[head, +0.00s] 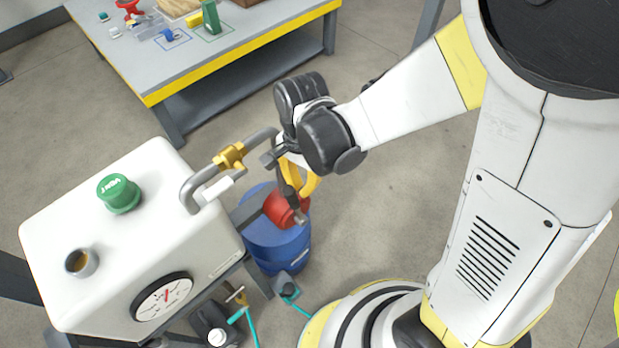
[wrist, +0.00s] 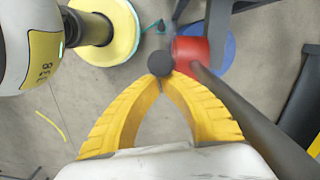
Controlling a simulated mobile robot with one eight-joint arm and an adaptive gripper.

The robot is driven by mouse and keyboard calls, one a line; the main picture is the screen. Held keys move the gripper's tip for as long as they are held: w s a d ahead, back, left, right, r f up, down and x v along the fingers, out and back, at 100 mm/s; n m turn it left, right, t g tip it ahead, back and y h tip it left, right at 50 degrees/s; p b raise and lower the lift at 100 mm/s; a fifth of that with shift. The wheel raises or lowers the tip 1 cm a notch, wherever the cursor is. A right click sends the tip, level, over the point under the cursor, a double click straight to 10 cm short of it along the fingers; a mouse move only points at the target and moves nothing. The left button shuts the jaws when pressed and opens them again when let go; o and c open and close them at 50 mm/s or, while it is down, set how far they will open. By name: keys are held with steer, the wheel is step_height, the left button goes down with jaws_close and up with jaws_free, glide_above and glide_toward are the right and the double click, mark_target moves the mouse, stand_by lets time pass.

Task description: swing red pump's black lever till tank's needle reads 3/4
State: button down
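The red pump (head: 281,210) sits on a blue drum (head: 272,240) right of the white tank (head: 130,235). The tank's round gauge (head: 163,297) faces front; its short red needle points roughly upward, and its marks are too small to read. My gripper (head: 296,188) is down at the pump, its yellow fingers beside the red body. In the wrist view the fingertips (wrist: 160,77) come together at the lever's black ball knob (wrist: 160,63), beside the red pump (wrist: 190,52). They look shut on the lever; the rest of the lever is mostly hidden.
A grey pipe with a yellow valve (head: 230,156) runs from the tank toward my gripper. A green cap (head: 118,193) and an open filler neck (head: 82,262) top the tank. A workbench (head: 215,45) with small items stands behind.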

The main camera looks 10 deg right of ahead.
steer(key=shift+s+a, duration=0.4)
steer(key=shift+a, duration=0.25)
